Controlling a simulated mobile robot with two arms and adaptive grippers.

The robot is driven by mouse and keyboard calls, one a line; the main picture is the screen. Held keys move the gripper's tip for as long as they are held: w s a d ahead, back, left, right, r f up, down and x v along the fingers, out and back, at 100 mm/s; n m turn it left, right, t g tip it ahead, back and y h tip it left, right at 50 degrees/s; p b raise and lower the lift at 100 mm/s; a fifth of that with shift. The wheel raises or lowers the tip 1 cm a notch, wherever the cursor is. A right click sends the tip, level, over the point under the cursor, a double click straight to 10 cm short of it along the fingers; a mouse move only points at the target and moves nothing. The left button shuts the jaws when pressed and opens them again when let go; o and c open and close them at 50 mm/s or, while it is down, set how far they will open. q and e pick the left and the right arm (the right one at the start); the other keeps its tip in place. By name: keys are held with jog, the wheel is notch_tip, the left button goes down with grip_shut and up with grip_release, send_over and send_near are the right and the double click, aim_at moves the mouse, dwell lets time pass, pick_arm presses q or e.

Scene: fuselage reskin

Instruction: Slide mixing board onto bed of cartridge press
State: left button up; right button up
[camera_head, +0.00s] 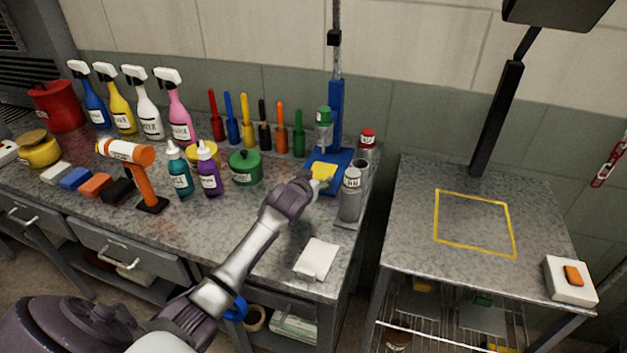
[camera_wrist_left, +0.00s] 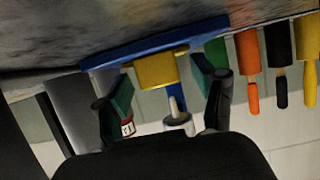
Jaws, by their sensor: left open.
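A white flat piece, which looks like the mixing board (camera_head: 318,256), lies near the front right corner of the left workbench. A blue stand with a tall post, which looks like the cartridge press (camera_head: 337,105), stands at the back right of that bench. A yellow piece (camera_head: 323,171) sits on its blue base; it also shows in the left wrist view (camera_wrist_left: 158,69). My left gripper (camera_head: 314,184) is at the front of this base. In the left wrist view its fingers (camera_wrist_left: 165,105) are apart, with the yellow piece between and beyond them. Contact cannot be told. My right gripper is not in view.
Grey canisters (camera_head: 350,195) stand close right of my left gripper. A green tin (camera_head: 245,167), bottles and several upright coloured tools crowd the bench.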

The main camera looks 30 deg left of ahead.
pick_arm(q)
jog(key=v, duration=1.2)
jog(key=shift+s+f, duration=0.1)
